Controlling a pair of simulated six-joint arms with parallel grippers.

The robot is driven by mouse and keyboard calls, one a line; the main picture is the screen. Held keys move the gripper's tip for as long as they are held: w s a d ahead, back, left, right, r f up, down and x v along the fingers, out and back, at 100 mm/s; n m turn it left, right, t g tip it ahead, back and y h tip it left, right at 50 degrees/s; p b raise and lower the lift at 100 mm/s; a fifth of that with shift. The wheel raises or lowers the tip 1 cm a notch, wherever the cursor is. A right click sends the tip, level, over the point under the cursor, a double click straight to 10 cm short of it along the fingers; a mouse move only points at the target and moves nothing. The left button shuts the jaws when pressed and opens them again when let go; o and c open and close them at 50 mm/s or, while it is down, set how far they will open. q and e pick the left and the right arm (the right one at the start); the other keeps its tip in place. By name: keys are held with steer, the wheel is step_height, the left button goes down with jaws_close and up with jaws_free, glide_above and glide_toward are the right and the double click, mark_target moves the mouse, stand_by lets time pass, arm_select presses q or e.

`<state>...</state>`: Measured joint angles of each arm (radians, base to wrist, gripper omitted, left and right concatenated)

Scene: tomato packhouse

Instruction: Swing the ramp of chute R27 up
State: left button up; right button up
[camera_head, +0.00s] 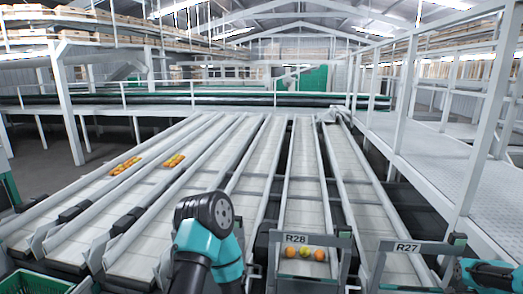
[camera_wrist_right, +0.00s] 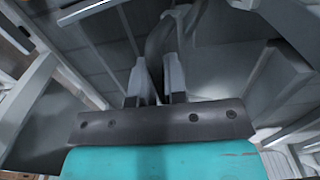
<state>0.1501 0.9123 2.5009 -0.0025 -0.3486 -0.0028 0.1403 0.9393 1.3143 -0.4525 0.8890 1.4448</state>
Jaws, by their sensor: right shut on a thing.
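Chute R27 (camera_head: 395,220) ends at the lower right of the head view, behind a grey metal frame with the R27 label (camera_head: 407,247). A dark block with a green part sits at the frame's right upper corner. My right gripper (camera_head: 462,271) is beside the right side of this frame. In the right wrist view its two fingers (camera_wrist_right: 158,88) are closed on a dark bar-like part (camera_wrist_right: 157,50), seemingly of the R27 ramp; its outline is dim. The ramp's exact angle is hard to tell. My left arm shows low in the head view, its gripper out of sight.
Chute R28 (camera_head: 299,185), left of R27, holds several tomatoes (camera_head: 306,253) at its lower end. Two more chutes carry tomato groups (camera_head: 125,165) (camera_head: 173,160). A railed walkway (camera_head: 440,160) runs along the right. A green crate (camera_head: 35,284) stands at bottom left.

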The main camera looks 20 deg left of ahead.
steer(key=shift+a, duration=0.15)
steer(key=shift+w+a+r, duration=0.2)
steer(key=shift+w+r, duration=0.1)
steer(key=shift+w, duration=0.45)
steer(key=shift+w+a+r, duration=0.15)
steer(key=shift+w+r, duration=0.15)
steer(key=shift+w, duration=0.45)
steer(key=shift+w, duration=0.1)
steer(key=shift+w+a+r, duration=0.1)
steer(key=shift+w+a, duration=0.1)
steer(key=shift+w, duration=0.55)
steer(key=shift+w+a+r, duration=0.1)
steer(key=shift+w+a, duration=0.1)
steer(key=shift+w, duration=0.5)
